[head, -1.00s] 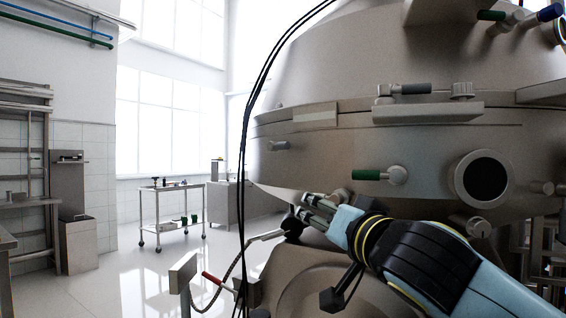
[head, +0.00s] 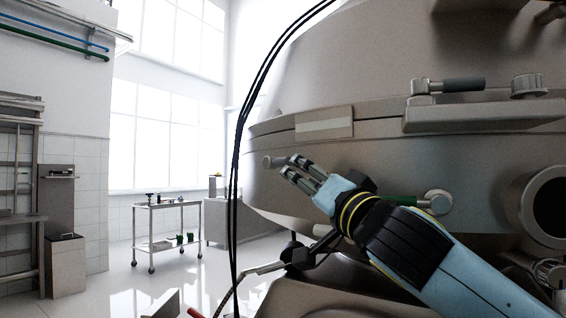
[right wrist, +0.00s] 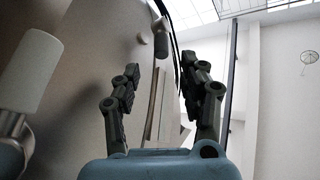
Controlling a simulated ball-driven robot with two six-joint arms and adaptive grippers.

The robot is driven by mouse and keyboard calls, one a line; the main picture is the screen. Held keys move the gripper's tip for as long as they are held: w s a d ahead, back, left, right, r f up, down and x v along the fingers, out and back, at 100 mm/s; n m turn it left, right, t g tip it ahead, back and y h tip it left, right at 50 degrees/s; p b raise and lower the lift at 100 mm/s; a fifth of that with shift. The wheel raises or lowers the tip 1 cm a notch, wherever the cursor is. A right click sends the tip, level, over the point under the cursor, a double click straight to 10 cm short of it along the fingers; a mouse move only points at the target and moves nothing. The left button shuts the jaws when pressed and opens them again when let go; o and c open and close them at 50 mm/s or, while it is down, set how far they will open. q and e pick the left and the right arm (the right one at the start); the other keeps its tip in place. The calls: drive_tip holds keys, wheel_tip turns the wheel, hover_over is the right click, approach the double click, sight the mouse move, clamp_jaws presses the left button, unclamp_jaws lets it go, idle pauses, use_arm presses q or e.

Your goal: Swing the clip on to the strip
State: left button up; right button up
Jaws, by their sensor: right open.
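The clip (head: 270,161) appears as a small grey peg or handle on the left flank of the separator's bowl. It also shows beyond the fingertips in the right wrist view (right wrist: 161,42). The strip seems to be the pale flat plate (head: 324,124) on the rim band, above and to the right of the clip. In the right wrist view, a pale plate (right wrist: 166,108) shows between the fingers. My right gripper (head: 290,167) is open and empty, its fingertips close to the clip on the right. Contact cannot be told. My left gripper is out of view.
The large metal separator (head: 380,55) fills the right side. A green-gripped handle (head: 402,201) is behind my right wrist. Black cables (head: 238,150) hang left of the bowl. A trolley (head: 168,207) stands farther back on open floor.

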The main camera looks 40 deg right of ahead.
sight(288, 165)
drive_tip(key=x, duration=0.1)
drive_tip(key=p+x, duration=0.1)
drive_tip(key=x, duration=0.1)
drive_tip(key=shift+w+r, duration=0.15)
drive_tip(key=shift+r, duration=0.25)
drive_tip(key=p+x, duration=0.1)
drive_tip(key=x, duration=0.3)
drive_tip(key=shift+w+d+f, duration=0.1)
drive_tip(key=shift+w+f, duration=0.05)
drive_tip(key=shift+w, duration=0.75)
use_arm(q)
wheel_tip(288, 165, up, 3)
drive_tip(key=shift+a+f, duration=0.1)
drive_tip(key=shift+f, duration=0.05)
use_arm(e)
drive_tip(key=shift+c, duration=0.8)
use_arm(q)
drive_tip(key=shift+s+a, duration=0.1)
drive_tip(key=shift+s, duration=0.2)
use_arm(e)
clamp_jaws()
